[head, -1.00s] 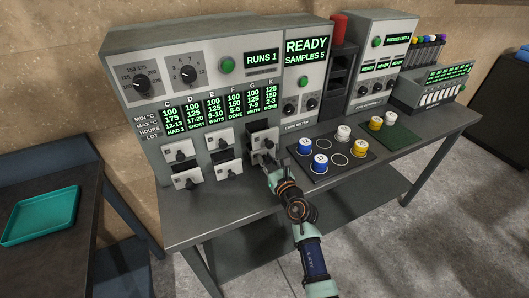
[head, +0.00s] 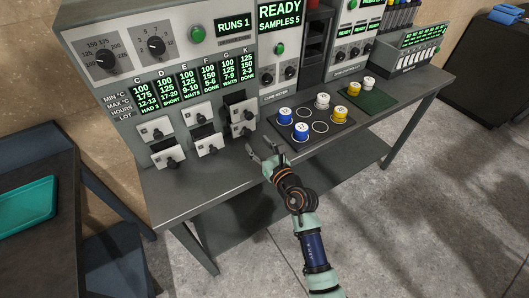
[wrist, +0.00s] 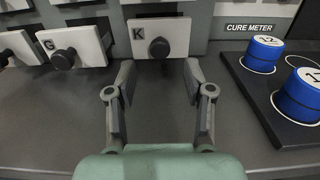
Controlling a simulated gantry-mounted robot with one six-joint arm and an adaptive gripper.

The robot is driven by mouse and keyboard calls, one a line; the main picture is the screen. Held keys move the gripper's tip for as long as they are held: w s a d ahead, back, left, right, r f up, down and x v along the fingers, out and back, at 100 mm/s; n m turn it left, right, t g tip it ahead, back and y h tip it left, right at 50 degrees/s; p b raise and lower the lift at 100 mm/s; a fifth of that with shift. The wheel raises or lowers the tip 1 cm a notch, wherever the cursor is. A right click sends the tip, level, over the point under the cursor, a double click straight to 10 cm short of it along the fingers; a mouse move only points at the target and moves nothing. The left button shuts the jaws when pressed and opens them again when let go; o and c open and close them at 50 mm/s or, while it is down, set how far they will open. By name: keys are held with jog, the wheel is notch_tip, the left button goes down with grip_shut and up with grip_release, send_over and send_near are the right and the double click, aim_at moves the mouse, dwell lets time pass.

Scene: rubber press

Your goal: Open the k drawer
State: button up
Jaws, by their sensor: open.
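The K drawer (wrist: 175,35) has a white front with a round dark knob (wrist: 158,48). It sits straight ahead in the wrist view and looks shut. In the head view it appears to be the lower right drawer front (head: 248,127). My gripper (wrist: 158,78) is open and empty. Its two fingers point at the K drawer, one to each side of the knob's line and short of the front. In the head view my gripper (head: 262,150) is just above the bench, in front of the right drawer column.
The G drawer (wrist: 78,46) is left of K. The upper right drawer (head: 243,112) appears pulled out, with a dark inside showing. A dark sample mat (head: 303,142) with blue, white and yellow pots lies close on the right. The bench (head: 200,185) in front of the drawers is clear.

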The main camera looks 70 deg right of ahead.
jog(key=v, duration=0.4)
jog(key=shift+s+a, duration=0.3)
